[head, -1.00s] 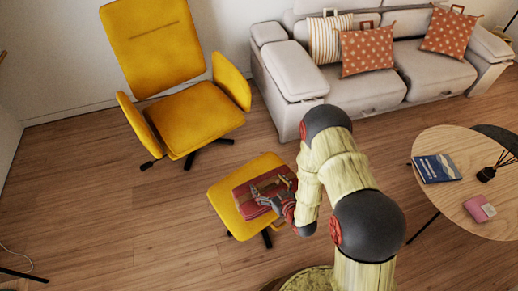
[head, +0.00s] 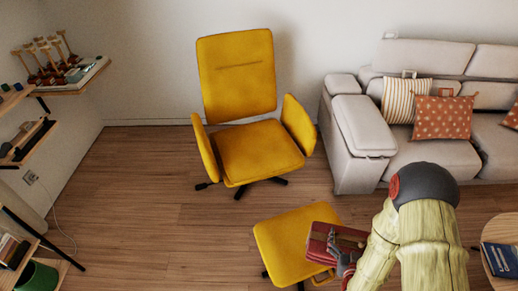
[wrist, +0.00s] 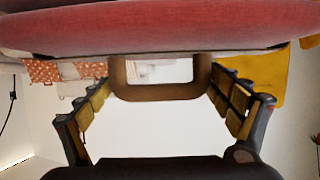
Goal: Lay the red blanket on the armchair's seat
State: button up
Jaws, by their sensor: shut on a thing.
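The red blanket (head: 322,236) is a folded bundle with tan straps and a brown handle (wrist: 160,93). In the head view it is at the right edge of the yellow footstool (head: 283,240), overlapping it, and it looks raised. My gripper (head: 344,260) is shut on the handle, partly hidden by my arm. In the wrist view the blanket (wrist: 160,28) spans the top, with the fingers on both sides of the handle. The yellow armchair (head: 238,75) stands behind the footstool, turned slightly; its seat (head: 258,152) is bare, between two armrests.
A grey sofa (head: 362,125) with striped (head: 405,98) and red patterned cushions (head: 442,118) is to the right. A round wooden table (head: 500,228) with a blue book (head: 502,260) is at the lower right. Shelves (head: 75,80) line the left wall. Floor left of the footstool is clear.

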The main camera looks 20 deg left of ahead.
aim_at(258, 144)
jog(key=j, duration=0.65)
jog(key=k+j+z, duration=0.1)
jog(key=j, duration=1.2)
jog(key=i+j, duration=0.2)
jog(key=j, duration=0.15)
jog(key=i+j+z, duration=0.15)
jog(key=j, duration=0.2)
jog(key=i+j, duration=0.15)
jog(key=j, duration=0.25)
jog(key=i+j+z, duration=0.15)
jog(key=j, duration=0.2)
jog(key=i+j, duration=0.15)
jog(key=j, duration=0.25)
jog(key=i+z, duration=0.2)
jog(key=i, duration=0.85)
